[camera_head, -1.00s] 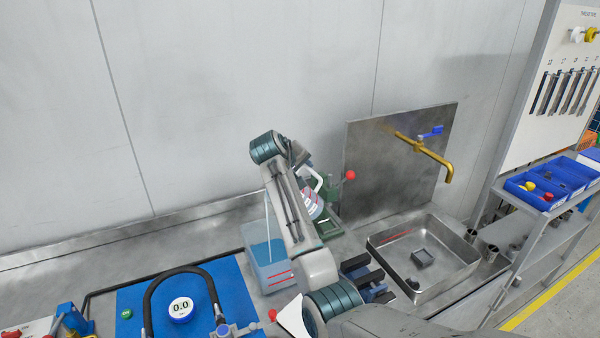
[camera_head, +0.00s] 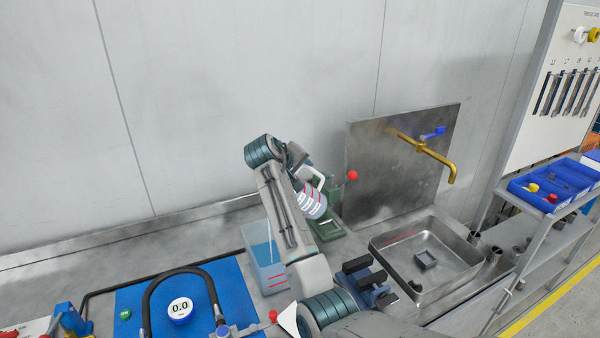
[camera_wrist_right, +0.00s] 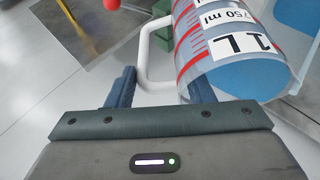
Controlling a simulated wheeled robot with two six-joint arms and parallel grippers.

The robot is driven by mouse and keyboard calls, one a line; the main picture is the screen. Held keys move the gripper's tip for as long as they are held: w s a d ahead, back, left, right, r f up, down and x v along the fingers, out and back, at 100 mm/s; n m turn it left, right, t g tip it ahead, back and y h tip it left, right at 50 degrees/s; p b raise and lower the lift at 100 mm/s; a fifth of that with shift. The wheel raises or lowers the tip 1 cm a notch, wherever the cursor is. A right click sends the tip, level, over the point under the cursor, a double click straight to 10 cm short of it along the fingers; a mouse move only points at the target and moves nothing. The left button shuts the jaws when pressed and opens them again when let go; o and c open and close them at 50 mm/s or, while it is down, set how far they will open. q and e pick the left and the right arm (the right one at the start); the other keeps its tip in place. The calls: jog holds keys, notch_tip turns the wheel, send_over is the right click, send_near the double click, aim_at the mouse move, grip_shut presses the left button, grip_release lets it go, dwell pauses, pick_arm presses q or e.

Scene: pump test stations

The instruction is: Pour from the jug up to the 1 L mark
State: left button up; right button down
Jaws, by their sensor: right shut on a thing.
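A clear jug (camera_head: 312,204) with a white handle, red scale lines and white labels is held tilted above the bench. In the right wrist view the jug (camera_wrist_right: 225,50) shows "1L" and "750 ml" labels, with blue at its lower end. My right gripper (camera_head: 303,168) is shut on its white handle (camera_wrist_right: 150,50), which passes between the dark blue fingers. A clear tank (camera_head: 266,268) with blue liquid and red marks stands left of the jug, partly hidden by my right arm. Its exact level against the marks is unclear. My left gripper is out of view.
A green stand with a red knob (camera_head: 352,175) is close behind the jug. A steel sink tray (camera_head: 410,285) under a brass tap (camera_head: 430,155) lies to the right. A blue mat (camera_head: 225,290) with a black hose and a round gauge (camera_head: 180,310) lies left.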

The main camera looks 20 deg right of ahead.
jog(key=shift+s+a+f+n+t+h+b, duration=0.2)
jog(key=shift+a+h+b, duration=0.25)
jog(key=shift+b, duration=0.65)
jog(key=shift+w+a+f+n+t+h+b, duration=0.1)
jog(key=shift+a+f+h+b, duration=0.35)
jog(key=shift+b, duration=0.6)
jog(key=shift+s+a+f+n+t+h+b, duration=0.1)
jog(key=shift+a+h+b, duration=0.15)
jog(key=shift+h+b, duration=0.6)
dwell(0.8)
